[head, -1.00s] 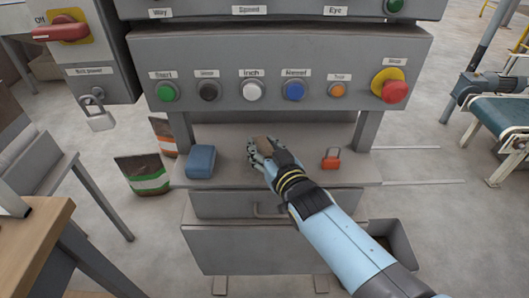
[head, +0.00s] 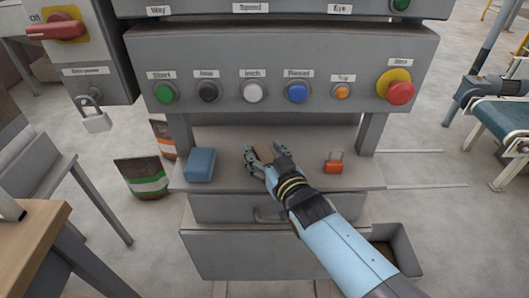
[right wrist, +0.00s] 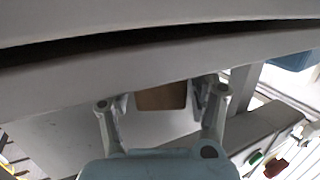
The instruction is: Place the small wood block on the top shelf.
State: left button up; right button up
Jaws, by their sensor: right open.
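The small wood block (head: 265,153) is brown and lies on the grey shelf (head: 232,179) below the button panel. My right gripper (head: 262,158) is at the block, its fingers open on either side. The right wrist view shows the brown block (right wrist: 160,97) between the two spread fingers of the right gripper (right wrist: 160,98). Part of the block is hidden by the hand in the head view. I cannot tell whether a finger touches it. My left gripper is not in view.
A blue box (head: 200,165) stands left on the shelf and a red padlock (head: 334,162) lies right. The button panel (head: 320,60) overhangs the shelf at the back. Below is a drawer (head: 230,208). Bags (head: 143,178) stand on the floor at left.

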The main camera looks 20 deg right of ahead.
jog(key=s+d+r+p, duration=0.1)
jog(key=s+r+p, duration=0.15)
jog(key=s, duration=0.95)
jog(key=s+d+f+g+h, duration=0.1)
jog(key=s+d+f+g, duration=0.2)
jog(key=s+f, duration=0.55)
jog(key=s+d+f+g, duration=0.3)
jog(key=s+f+g, duration=0.15)
jog(key=f, duration=0.75)
jog(key=s+d+f+g, duration=0.2)
jog(key=s+d+f, duration=0.1)
jog(key=s, duration=0.6)
jog(key=s+d+f+g+h, duration=0.1)
jog(key=s+d+f+g, duration=0.2)
jog(key=s, duration=0.6)
jog(key=s+d+f+g, duration=0.2)
jog(key=s+d+f, duration=0.1)
jog(key=s+f, duration=0.4)
jog(key=shift+s+d+m+g, duration=0.15)
jog(key=shift+s+m+g, duration=0.25)
jog(key=shift+s, duration=0.75)
